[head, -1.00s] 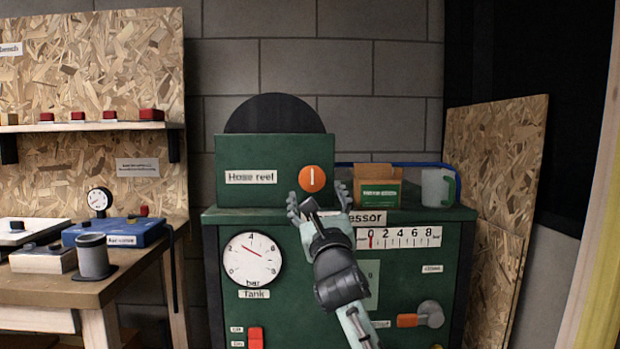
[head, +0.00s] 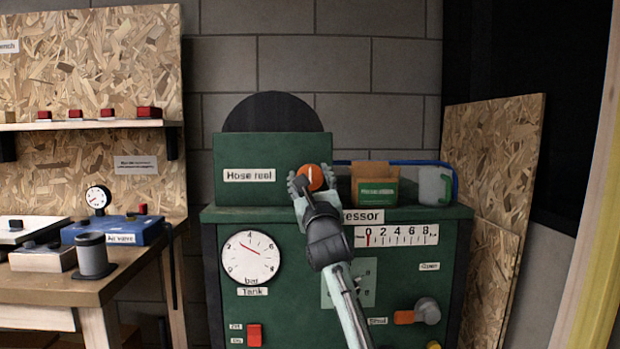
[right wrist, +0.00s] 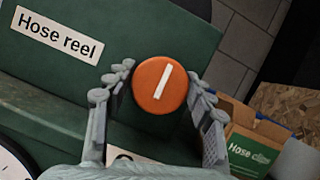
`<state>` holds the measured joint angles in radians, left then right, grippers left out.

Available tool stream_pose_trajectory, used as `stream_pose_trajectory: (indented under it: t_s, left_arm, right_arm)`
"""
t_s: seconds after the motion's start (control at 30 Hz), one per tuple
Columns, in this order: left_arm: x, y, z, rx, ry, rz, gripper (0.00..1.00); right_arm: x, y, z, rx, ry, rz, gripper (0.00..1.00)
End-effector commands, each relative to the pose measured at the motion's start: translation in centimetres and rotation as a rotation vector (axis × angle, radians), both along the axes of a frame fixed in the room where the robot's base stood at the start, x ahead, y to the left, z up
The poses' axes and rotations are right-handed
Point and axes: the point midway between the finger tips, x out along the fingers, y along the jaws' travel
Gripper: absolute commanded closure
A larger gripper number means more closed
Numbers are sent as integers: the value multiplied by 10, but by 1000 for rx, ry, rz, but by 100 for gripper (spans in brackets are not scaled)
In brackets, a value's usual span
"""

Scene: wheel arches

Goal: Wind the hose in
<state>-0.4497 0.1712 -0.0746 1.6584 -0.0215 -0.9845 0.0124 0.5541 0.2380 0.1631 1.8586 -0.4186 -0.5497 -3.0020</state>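The green hose reel box (head: 240,158) stands on top of the compressor, with a dark round reel (head: 273,112) rising behind it. Its label reads "Hose reel". An orange round knob (head: 316,176) with a white bar sits at the box's lower right. My right gripper (head: 313,182) is at the knob, one finger on each side. In the right wrist view the knob (right wrist: 160,84) lies between the fingertips, which look close against its edges. The white bar lines up with the box's upright direction. My left gripper is in neither view.
A workbench (head: 75,288) stands at the left.

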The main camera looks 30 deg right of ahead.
Motion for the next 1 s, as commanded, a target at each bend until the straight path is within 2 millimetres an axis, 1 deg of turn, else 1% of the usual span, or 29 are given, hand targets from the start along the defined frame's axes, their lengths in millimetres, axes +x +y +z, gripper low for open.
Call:
stream_pose_trajectory:
  t_s: [0.03,0.2,0.23,0.57,0.73,1.0]
  left_arm:
    - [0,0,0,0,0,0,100]
    - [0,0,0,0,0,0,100]
    - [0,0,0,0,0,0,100]
    - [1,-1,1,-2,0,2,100]
    - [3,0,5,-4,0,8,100]
    - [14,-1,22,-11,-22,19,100]
  right_arm:
    - [0,0,0,0,0,0,56]
    - [0,0,0,0,0,0,77]
    - [0,0,0,0,0,0,79]
    - [0,0,0,46,-28,0,79]
    - [0,1,0,132,-82,1,79]
    - [0,1,0,336,-207,1,79]
